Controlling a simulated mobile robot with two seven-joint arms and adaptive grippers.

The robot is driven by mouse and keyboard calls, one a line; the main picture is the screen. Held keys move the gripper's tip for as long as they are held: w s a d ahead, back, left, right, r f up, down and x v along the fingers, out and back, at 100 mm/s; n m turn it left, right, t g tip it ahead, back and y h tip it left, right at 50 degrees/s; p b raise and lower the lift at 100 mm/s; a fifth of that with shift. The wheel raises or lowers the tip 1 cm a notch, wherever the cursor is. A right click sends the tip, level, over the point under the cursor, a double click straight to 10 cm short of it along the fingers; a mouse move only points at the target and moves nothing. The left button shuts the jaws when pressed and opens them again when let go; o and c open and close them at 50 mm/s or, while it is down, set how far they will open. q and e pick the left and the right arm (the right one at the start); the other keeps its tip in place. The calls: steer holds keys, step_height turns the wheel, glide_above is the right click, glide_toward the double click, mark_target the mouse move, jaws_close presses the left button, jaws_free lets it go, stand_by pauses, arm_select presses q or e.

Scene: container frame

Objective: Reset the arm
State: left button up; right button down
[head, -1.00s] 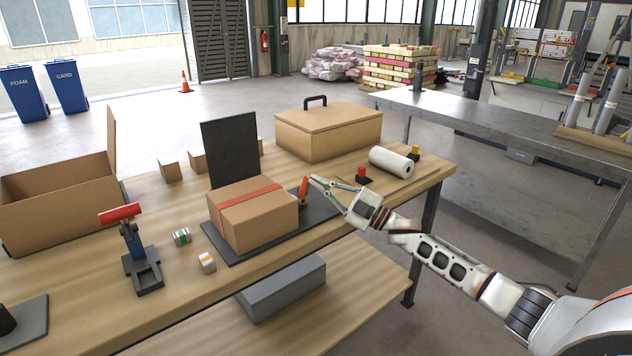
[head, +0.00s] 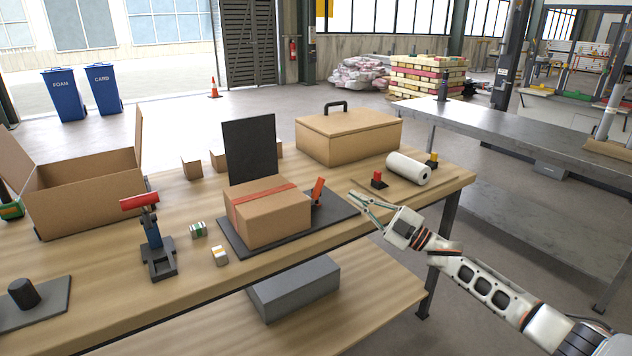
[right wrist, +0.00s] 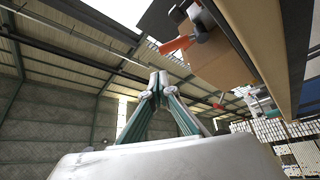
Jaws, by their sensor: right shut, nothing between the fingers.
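My right gripper (head: 354,200) is shut and empty, over the front edge of the wooden table (head: 330,250), to the right of the taped cardboard box. In the right wrist view its fingers (right wrist: 158,80) meet at the tips with nothing between them. The taped box (head: 268,218) sits on a dark plate (head: 340,204) with an upright black panel (head: 249,150) behind it. An orange-red handle (head: 317,191) stands at the box's right side, apart from my gripper; it also shows in the right wrist view (right wrist: 176,45). My left gripper is not in view.
A lidded box with handle (head: 349,137) and a white roll (head: 408,168) are at the back right. Floor in front of the table's right end is free.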

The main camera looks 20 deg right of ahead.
steer(key=s+a+f+m+h+p, duration=0.1)
steer(key=s+a+f+m+h, duration=0.1)
steer(key=s+a+f, duration=0.35)
steer(key=s+a+f+m+h, duration=0.2)
steer(key=s+f+m, duration=0.1)
steer(key=f, duration=0.5)
steer(key=s+a+f+m+h+p, duration=0.1)
steer(key=s+a+f+m+h, duration=0.1)
steer(key=s+a+f, duration=0.3)
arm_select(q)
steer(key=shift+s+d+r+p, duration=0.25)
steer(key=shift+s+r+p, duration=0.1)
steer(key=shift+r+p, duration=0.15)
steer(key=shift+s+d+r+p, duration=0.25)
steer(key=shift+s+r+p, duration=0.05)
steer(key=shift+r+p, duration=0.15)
arm_select(e)
steer(key=s+a+f+m+g+h, duration=0.1)
steer(key=s+f+m+g, duration=0.1)
steer(key=s+f, duration=0.3)
steer(key=s+a+f+m+g+h, duration=0.2)
steer(key=s+f, duration=0.3)
steer(key=s, duration=0.7)
steer(key=s+a+f+m+g+h, duration=0.1)
steer(key=s+f, duration=0.3)
steer(key=s, duration=0.4)
steer(key=shift+s+a+f+m+g+h, duration=0.3)
steer(key=shift+f+m+g, duration=0.1)
steer(key=shift+m+g, duration=0.5)
